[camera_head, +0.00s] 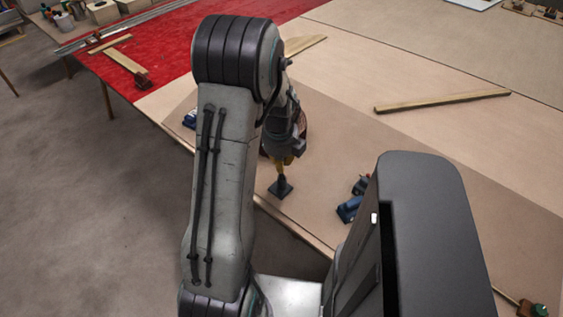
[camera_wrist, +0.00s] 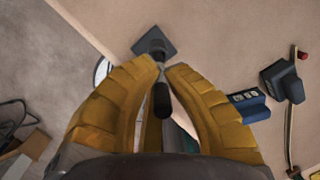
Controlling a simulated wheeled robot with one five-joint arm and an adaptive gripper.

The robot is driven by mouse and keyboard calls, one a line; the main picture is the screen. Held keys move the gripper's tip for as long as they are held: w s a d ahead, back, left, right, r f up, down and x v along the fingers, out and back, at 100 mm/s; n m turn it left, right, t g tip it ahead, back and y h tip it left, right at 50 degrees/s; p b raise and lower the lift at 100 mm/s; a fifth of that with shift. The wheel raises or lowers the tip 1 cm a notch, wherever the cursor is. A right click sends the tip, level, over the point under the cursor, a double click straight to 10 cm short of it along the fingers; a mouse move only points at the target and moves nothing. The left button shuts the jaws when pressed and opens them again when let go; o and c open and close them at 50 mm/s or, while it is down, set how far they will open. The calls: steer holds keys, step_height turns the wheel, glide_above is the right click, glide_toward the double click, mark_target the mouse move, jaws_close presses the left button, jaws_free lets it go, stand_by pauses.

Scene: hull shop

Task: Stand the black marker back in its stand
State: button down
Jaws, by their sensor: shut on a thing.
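The black marker (camera_wrist: 162,101) is between the yellow fingers of my gripper (camera_wrist: 164,69) in the wrist view, its near end pointing toward the camera. My gripper is shut on it. The stand (camera_wrist: 144,48), a dark square base with a short holder, is just beyond the fingertips. In the head view the stand (camera_head: 280,190) sits near the table's front edge, directly below my gripper (camera_head: 283,170). The marker's far end is hidden at the fingertips, so I cannot tell whether it touches or enters the holder.
A blue block (camera_head: 349,209) with a dark tool (camera_head: 362,185) behind it lies right of the stand. A wooden strip (camera_head: 440,102) lies farther back on the table (camera_head: 400,140). The table's front edge is close to the stand. The board between strip and stand is mostly clear.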

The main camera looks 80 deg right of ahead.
steer(key=shift+f+b, duration=0.2)
steer(key=shift+b, duration=0.1)
stand_by(0.5)
steer(key=c, duration=1.3)
jaws_free()
steer(key=shift+c, duration=0.2)
steer(key=shift+r, duration=0.1)
step_height(320, 180, up, 12)
steer(key=a, duration=0.1)
steer(key=shift+a, duration=0.3)
